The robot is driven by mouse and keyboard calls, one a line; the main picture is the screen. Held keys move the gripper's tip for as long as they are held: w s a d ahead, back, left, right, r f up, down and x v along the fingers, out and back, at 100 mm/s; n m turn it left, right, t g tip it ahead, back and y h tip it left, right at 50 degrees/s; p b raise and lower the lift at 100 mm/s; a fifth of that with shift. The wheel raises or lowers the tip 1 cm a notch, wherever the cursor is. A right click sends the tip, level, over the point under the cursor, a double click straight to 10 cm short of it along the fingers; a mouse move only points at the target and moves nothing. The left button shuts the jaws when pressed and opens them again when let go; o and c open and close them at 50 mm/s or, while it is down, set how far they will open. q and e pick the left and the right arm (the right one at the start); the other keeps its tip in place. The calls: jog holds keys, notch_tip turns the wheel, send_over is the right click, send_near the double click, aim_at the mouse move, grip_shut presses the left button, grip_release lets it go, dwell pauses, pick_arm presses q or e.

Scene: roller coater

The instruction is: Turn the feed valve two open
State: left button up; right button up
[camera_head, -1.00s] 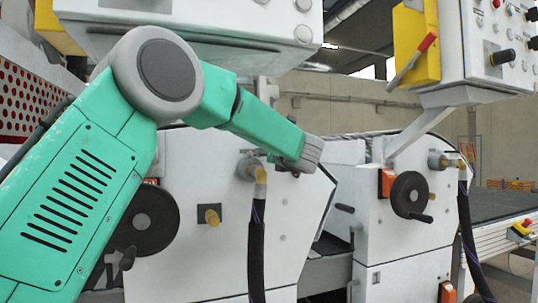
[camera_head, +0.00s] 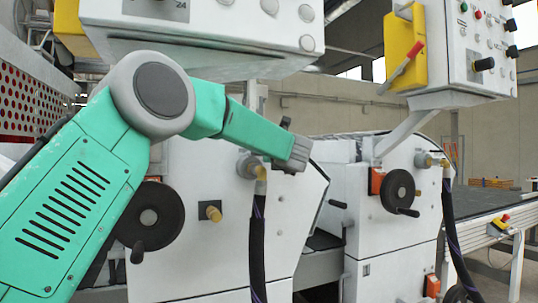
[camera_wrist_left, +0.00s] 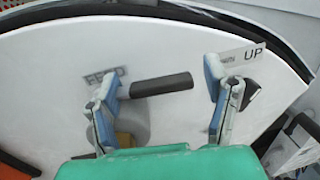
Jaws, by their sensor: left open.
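A valve with a grey body (camera_head: 246,165) and a brass hose fitting (camera_head: 261,173) sits on the side of the nearer white machine. In the left wrist view, a dark lever grip (camera_wrist_left: 162,85) lies crosswise in the space between my open left fingers (camera_wrist_left: 160,72). The fingers are apart and not closed on it. In the head view, my left wrist end (camera_head: 298,152) is beside the valve, and the fingers cannot be made out. My right gripper is not in view.
A second machine has a similar valve (camera_head: 425,160) and a black handwheel (camera_head: 399,190). Another handwheel (camera_head: 150,217) is partly behind my left arm. A black hose (camera_head: 258,245) hangs from the nearer valve. Control boxes (camera_head: 205,30) overhang above.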

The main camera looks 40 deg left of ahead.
pick_arm(q)
jog(key=v, duration=1.2)
jog(key=shift+w, duration=0.15)
jog(key=c, duration=0.9)
jog(key=shift+w+r+m+g+y+p, duration=0.4)
jog(key=shift+w+m+g+p, duration=0.15)
jog(key=shift+m, duration=0.45)
jog(key=shift+c, duration=0.2)
jog(key=w+d+m+g+y+p, duration=0.2)
jog(key=w+d+m+g+p, duration=0.3)
jog(key=m, duration=0.6)
jog(key=shift+g, duration=0.45)
jog(key=a, duration=0.5)
jog(key=a+p, duration=0.1)
jog(key=a, duration=0.3)
jog(key=w+a+f, duration=0.1)
jog(key=a, duration=0.4)
jog(key=shift+a, duration=0.35)
jog(key=shift+c, duration=0.4)
